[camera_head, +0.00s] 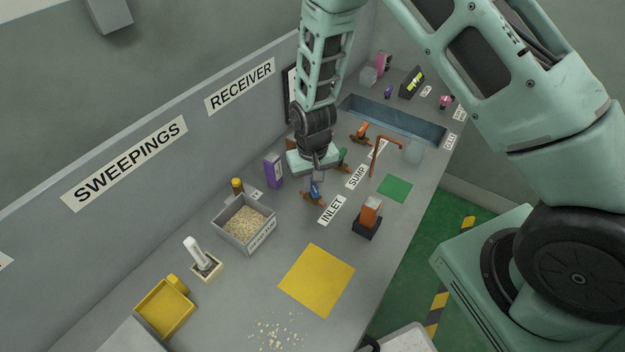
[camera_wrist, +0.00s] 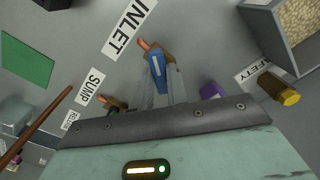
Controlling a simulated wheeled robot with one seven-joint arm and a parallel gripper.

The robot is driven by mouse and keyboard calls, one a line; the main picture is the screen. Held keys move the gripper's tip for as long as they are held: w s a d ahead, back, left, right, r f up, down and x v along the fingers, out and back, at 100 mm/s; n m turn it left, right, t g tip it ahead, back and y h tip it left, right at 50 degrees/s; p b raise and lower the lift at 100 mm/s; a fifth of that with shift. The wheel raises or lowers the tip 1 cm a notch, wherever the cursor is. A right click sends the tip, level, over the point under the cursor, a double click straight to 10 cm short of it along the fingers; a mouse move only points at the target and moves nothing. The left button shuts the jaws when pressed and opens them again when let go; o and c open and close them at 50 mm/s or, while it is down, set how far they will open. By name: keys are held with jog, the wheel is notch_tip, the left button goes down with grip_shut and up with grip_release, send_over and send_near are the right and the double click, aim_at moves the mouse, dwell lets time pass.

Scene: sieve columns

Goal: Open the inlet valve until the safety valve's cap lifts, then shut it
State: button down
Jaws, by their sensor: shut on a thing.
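The inlet valve is a copper-coloured body with a blue lever (camera_head: 314,189), beside the INLET label (camera_head: 331,210). In the wrist view the blue lever (camera_wrist: 157,68) points back between my fingers, roughly across the body. My gripper (camera_head: 319,177) is shut on the lever; its fingers also show in the wrist view (camera_wrist: 163,93). The safety valve (camera_head: 237,186) has a yellow cap and stands behind the grey bin. In the wrist view its yellow cap (camera_wrist: 287,97) sits at the right, by the SAFETY label (camera_wrist: 257,68). I cannot tell whether the cap is raised.
A copper pipe (camera_head: 377,160) rises at the right. A yellow mat (camera_head: 317,279) lies clear in front.

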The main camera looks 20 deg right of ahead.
aim_at(313, 184)
jog(key=n, duration=0.6)
jog(key=shift+n+p, duration=0.3)
jog(key=shift+n, duration=0.1)
dwell(0.3)
jog(key=c, duration=1.4)
grip_release()
notch_tip(313, 184, up, 18)
jog(key=shift+f, duration=0.25)
